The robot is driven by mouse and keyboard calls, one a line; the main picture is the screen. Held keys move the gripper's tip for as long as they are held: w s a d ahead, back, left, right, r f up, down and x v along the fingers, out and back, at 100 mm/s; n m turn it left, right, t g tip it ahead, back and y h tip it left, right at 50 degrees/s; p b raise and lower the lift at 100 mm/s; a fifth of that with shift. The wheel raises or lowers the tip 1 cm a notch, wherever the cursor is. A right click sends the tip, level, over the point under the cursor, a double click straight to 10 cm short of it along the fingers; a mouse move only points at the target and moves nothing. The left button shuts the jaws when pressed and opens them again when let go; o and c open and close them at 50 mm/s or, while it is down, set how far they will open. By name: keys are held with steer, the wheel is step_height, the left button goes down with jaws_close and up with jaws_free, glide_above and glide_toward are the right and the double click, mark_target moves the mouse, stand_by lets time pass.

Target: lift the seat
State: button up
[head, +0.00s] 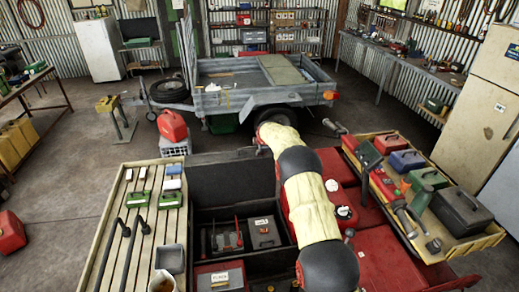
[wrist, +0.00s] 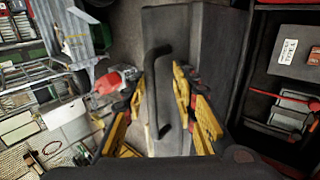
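A dark grey panel, which looks like the seat (head: 232,178), stands raised along the far side of an open black compartment (head: 205,218) on the red quad. In the wrist view the seat (wrist: 217,60) shows close up, with a black bar handle (wrist: 152,75) beside its edge. My gripper (wrist: 158,82) has its yellow fingers spread, one on each side of the handle. Gaps show between the fingers and the bar, so it looks not gripped. In the head view my own arm hides the gripper.
The compartment holds a labelled grey box (head: 264,232) and red-handled tools. A slatted rack (head: 112,205) with small boxes lies left. A wooden tray (head: 440,245) of toolboxes lies right. A grey trailer (head: 240,98) and red fuel can (head: 172,126) stand beyond.

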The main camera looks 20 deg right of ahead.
steer(key=v, duration=1.2)
steer(key=shift+w, duration=0.1)
steer(key=shift+c, duration=0.5)
